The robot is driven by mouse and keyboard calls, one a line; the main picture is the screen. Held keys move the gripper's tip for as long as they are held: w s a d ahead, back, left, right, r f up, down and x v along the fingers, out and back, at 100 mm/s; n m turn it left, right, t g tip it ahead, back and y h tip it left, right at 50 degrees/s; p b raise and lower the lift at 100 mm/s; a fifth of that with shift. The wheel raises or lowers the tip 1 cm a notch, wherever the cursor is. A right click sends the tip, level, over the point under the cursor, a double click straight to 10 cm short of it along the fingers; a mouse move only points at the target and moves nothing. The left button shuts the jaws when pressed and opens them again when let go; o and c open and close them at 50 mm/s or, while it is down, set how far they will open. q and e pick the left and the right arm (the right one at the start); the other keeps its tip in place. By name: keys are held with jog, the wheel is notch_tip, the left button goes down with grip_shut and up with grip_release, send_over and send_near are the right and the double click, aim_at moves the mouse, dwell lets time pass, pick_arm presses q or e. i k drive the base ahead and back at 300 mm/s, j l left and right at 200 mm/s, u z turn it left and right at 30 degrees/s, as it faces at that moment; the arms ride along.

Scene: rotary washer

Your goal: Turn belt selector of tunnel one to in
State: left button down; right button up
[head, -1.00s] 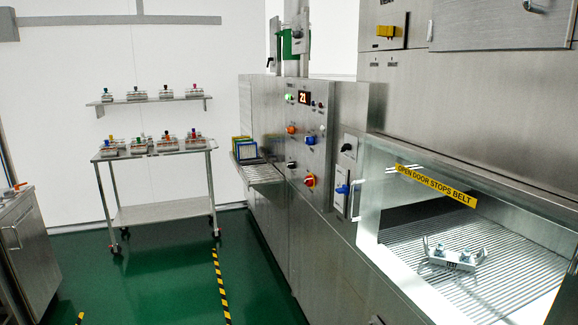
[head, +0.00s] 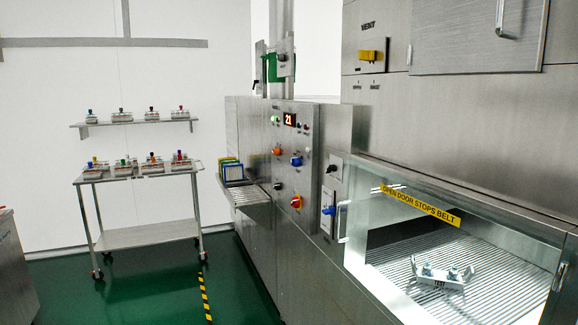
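A steel control panel (head: 286,240) stands on the washer's side, left of the belt opening. It carries a lit display reading 21 (head: 290,120), an orange knob (head: 277,151), a blue knob (head: 296,160), a black knob (head: 278,186) and a red and yellow switch (head: 296,202). A smaller plate to its right bears a black knob (head: 333,169) and a blue handle (head: 329,210). The labels are too small to read, so I cannot tell which knob is the belt selector. Neither of my grippers is in view.
The glass-sided tunnel opening (head: 430,217), marked "OPEN DOOR STOPS BELT", shows a ribbed belt (head: 400,262) with a metal fixture (head: 441,278). A wheeled cart (head: 140,237) and wall shelf (head: 135,122) hold several small racks.

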aim_at(295, 161)
jog(key=i+j+z, duration=0.25)
jog(key=i, duration=0.35)
jog(key=i+j+z, duration=0.3)
jog(key=i+j, duration=0.2)
jog(key=i, duration=0.1)
